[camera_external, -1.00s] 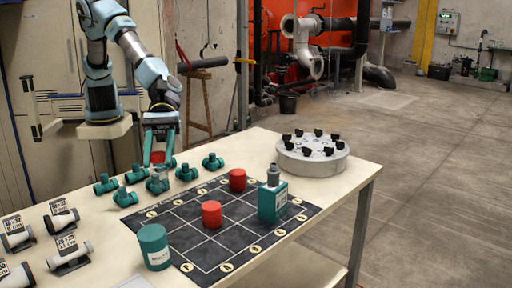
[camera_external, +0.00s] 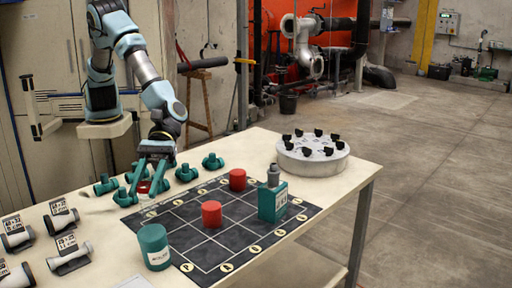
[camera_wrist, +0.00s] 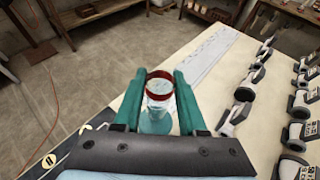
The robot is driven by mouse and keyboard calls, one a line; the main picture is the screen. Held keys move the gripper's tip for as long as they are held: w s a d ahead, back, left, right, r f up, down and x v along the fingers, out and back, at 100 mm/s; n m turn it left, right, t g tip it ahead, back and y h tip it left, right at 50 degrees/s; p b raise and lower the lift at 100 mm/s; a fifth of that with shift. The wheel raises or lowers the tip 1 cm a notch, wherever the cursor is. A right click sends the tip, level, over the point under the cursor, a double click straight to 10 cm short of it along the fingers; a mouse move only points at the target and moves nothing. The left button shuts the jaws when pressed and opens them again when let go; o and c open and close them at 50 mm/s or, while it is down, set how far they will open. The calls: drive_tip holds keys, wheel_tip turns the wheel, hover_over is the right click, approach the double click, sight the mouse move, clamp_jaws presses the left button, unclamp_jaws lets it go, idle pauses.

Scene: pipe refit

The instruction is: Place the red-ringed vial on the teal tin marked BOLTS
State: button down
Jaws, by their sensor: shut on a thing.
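My gripper (camera_external: 142,188) is shut on the red-ringed vial (camera_external: 144,186), above the back left part of the table. In the wrist view the vial (camera_wrist: 158,105) is clear glass with a red ring at its rim, between the two teal fingers (camera_wrist: 157,95). A teal round tin (camera_external: 155,250) with a white label stands upright at the table's near side, apart from my gripper. A teal square container (camera_external: 272,202) with a grey neck and a label stands on the grid mat's right side. Both labels are too small to read surely.
Two red cylinders (camera_external: 211,213) (camera_external: 237,180) stand on the dark grid mat (camera_external: 195,263). Teal pipe fittings (camera_external: 186,172) lie behind it. Labelled grey fittings (camera_external: 68,252) line the left. A round grey holder (camera_external: 312,160) with several black pieces stands at the back right.

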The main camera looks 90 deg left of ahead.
sight(148, 203)
drive_tip(key=shift+f+p, duration=0.55)
drive_tip(key=shift+f, duration=1.65)
drive_tip(key=shift+c, duration=2.3)
unclamp_jaws()
drive_tip(key=shift+a, duration=0.1)
